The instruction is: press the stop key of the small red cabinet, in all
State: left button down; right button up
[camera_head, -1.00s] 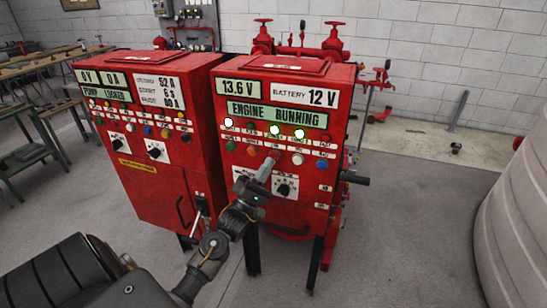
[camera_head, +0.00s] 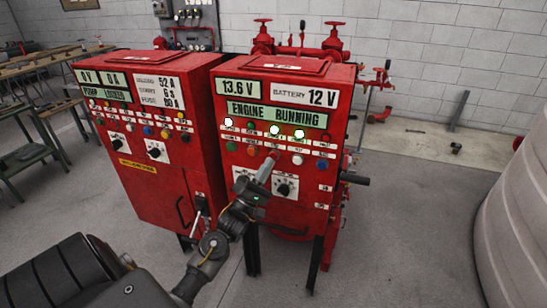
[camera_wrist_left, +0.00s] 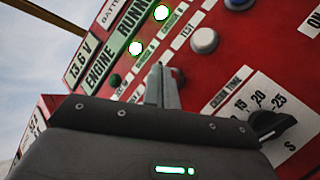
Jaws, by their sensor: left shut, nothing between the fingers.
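The right-hand red cabinet (camera_head: 240,185) shows "13.6 V", "BATTERY 12 V" and "ENGINE RUNNING" on its display (camera_head: 270,115). Below are lit green lamps (camera_head: 275,130) and a row of coloured keys. A red key (camera_head: 273,153) in that row also shows in the left wrist view (camera_wrist_left: 179,74), partly hidden by my fingers. My left gripper (camera_head: 267,164) is shut and empty, with its tips close in front of this red key. In the left wrist view the fingertips (camera_wrist_left: 159,68) overlap it; I cannot tell whether they touch. The key's label is too small to read. My right gripper is not in view.
A second red cabinet (camera_head: 160,190) stands close on the left. A black rotary knob (camera_head: 284,189) lies just below the keys, and a dark handle (camera_head: 353,179) juts from the right side. A large pale tank (camera_head: 515,215) stands far right. The floor between is clear.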

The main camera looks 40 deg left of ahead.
pick_arm(q)
jog(key=shift+w, duration=0.1)
jog(key=shift+w+a, duration=0.15)
jog(key=shift+w, duration=0.2)
jog(key=shift+w+a, duration=0.15)
jog(key=shift+w, duration=0.2)
dwell(0.8)
dwell(0.3)
jog(key=shift+s+d+p, duration=0.3)
jog(key=shift+s+p, duration=0.05)
jog(key=shift+s, duration=0.45)
jog(key=s, duration=0.1)
jog(key=s+d+p, duration=0.1)
jog(key=s, duration=0.1)
jog(key=s+p, duration=0.1)
jog(key=shift+s+d, duration=0.3)
jog(key=shift+s, duration=0.05)
